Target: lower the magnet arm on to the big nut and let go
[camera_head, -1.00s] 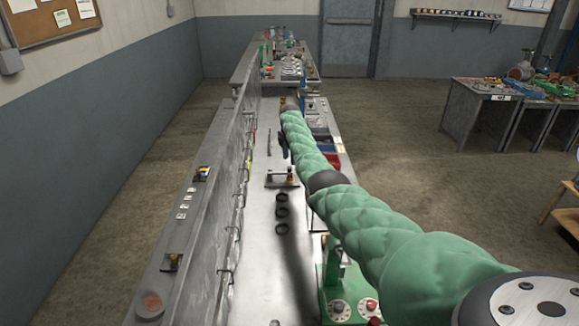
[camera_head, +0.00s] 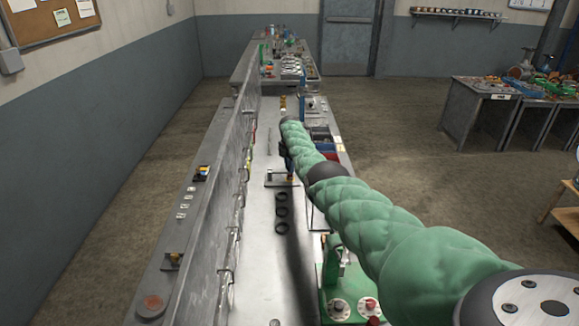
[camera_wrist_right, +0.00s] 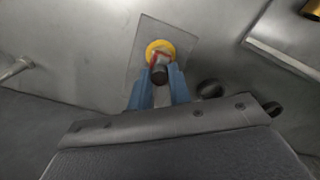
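A small stand with a flat base plate (camera_head: 273,184) is on the bench in the head view. In the right wrist view a square plate (camera_wrist_right: 147,39) carries a yellow disc (camera_wrist_right: 156,44) with a red piece and a dark round knob (camera_wrist_right: 159,75) in front. My right gripper (camera_wrist_right: 160,76) has its blue fingers on either side of the knob. I cannot tell whether they press on it. In the head view my right gripper (camera_head: 286,162) is above the stand, partly hidden by my arm. I cannot make out which part is the magnet arm or the big nut.
Several dark rings, among them the nearest ring (camera_head: 282,227), lie in front of the stand. A green device with dials (camera_head: 338,306) is at the near right. A low divider (camera_head: 215,205) with hooks runs along the left. Bins (camera_head: 327,153) stand to the right.

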